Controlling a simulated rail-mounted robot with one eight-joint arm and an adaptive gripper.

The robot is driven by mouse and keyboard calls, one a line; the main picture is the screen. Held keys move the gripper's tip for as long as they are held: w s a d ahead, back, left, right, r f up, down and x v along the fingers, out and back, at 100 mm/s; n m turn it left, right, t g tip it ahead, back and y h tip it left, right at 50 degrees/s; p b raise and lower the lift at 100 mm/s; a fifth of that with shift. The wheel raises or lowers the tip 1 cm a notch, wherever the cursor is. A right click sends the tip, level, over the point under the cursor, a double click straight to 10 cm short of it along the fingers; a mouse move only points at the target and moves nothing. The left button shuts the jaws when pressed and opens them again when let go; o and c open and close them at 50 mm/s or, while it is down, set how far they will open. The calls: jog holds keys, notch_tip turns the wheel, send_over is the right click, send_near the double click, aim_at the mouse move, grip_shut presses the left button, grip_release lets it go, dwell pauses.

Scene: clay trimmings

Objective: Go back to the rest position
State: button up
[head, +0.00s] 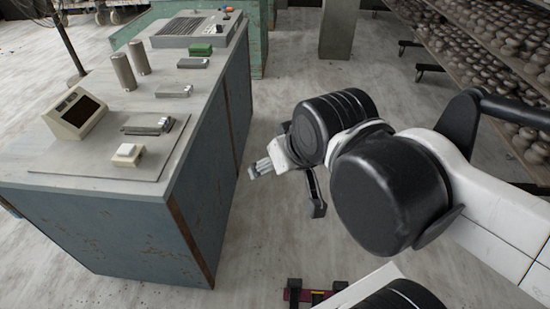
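My gripper (288,190) is in the middle of the head view, at the end of my white and black arm. It hangs over the floor to the right of the workbench, apart from it. One finger shows at its left and a dark one at its lower right, with a wide gap between them. It looks open, and I see nothing held in it. My wrist hides part of the gripper.
The blue-grey workbench (150,235) at left bears a small display box (74,113), two metal cylinders (124,72), a white-topped block (127,154) and a green block (201,50). Shelves of clay pieces (500,55) stand at right. A grey pillar (338,28) stands behind.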

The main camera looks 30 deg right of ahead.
notch_tip(320, 180, up, 5)
jog(key=p, duration=0.5)
jog(key=shift+r, duration=0.15)
dwell(1.5)
